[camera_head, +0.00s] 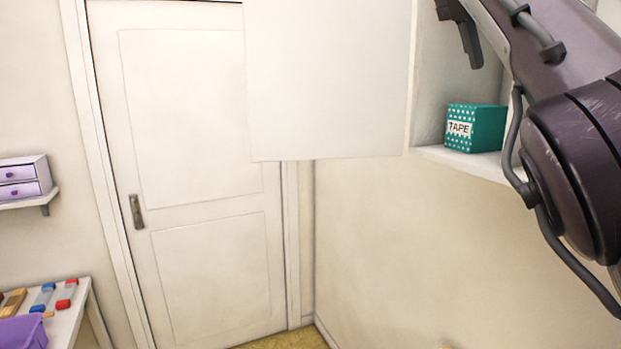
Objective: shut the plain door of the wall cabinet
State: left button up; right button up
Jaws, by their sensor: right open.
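The plain white door (330,80) of the wall cabinet (428,95) stands wide open at the top centre. It hangs out to the left of the cabinet, and its top is cut off by the frame. My right gripper (466,38) is at the top right, in front of the cabinet opening and to the right of the door. It is open, appears empty and is apart from the door; its upper part is cut off. My left gripper is not in view.
A green tape box (476,128) stands on the cabinet's bottom board, below my right gripper. A room door (195,180) is behind on the left. A small purple drawer unit (22,178) sits on a shelf, and a table with stamps (62,322) is at the lower left.

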aim_at(325, 79)
jog(key=k+j, duration=0.1)
jog(key=j, duration=0.35)
jog(key=k+j, duration=0.15)
jog(key=j, duration=0.25)
jog(key=k+j, duration=0.1)
jog(key=j, duration=0.35)
